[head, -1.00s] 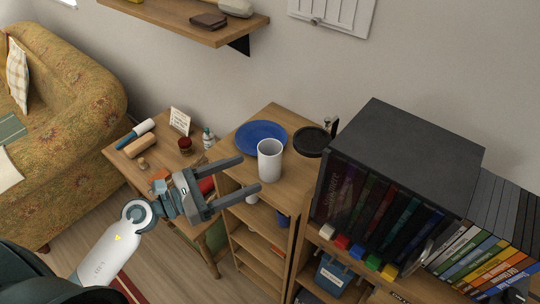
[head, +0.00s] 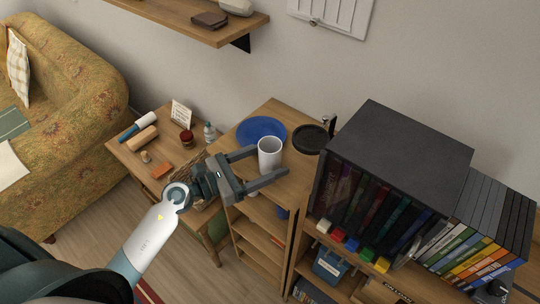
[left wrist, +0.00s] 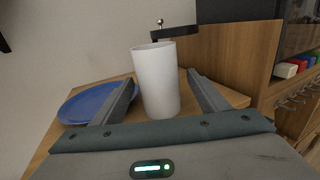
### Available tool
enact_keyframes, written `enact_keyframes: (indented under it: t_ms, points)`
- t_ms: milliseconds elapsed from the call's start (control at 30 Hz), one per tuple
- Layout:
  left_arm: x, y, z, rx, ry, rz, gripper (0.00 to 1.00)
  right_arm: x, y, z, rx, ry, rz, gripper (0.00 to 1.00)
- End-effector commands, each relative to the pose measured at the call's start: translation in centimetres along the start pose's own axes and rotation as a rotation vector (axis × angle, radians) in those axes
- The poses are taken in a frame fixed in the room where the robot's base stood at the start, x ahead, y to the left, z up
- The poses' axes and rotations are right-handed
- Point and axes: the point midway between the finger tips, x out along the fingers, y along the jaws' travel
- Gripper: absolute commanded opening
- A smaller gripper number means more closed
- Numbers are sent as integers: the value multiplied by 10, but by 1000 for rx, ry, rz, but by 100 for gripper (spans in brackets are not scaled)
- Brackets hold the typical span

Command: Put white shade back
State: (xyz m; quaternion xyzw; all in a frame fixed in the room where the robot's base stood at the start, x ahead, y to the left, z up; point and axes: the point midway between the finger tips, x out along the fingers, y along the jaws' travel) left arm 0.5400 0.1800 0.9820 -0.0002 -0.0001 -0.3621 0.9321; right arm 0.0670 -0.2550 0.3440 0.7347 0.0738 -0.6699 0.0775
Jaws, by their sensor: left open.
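The white shade (head: 269,157) is a plain, upright cylinder on the top of a narrow wooden shelf unit (head: 275,110). It also stands upright in the middle of the left wrist view (left wrist: 156,80). My left gripper (head: 272,160) is open, with one finger on each side of the shade. In the left wrist view (left wrist: 160,76) gaps show between the shade and both fingers. A black lamp-like stand with a round dark disc (head: 310,138) and a thin upright post is just behind and right of the shade. My right gripper is not seen.
A blue plate (head: 262,131) lies left of the shade, close to my finger. A dark case of DVDs (head: 400,140) rises to the right. A side table (head: 128,158) with small items stands left, beside a patterned sofa (head: 60,90). A wall shelf (head: 180,20) is above.

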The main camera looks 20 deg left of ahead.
Motion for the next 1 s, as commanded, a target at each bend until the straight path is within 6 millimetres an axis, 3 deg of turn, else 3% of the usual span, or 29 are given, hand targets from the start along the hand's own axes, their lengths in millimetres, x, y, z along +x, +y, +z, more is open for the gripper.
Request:
enact_keyframes:
  t_ms: [233, 433, 967, 1000]
  points:
    - [26, 1, 10, -1, -2, -1, 68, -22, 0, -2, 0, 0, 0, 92]
    - [46, 2, 7, -1, -1, 0, 68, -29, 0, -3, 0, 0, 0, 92]
    - [48, 1, 4, 0, 0, 0, 68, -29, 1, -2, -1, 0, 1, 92]
    - [48, 1, 4, 0, 0, 0, 59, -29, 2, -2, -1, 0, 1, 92]
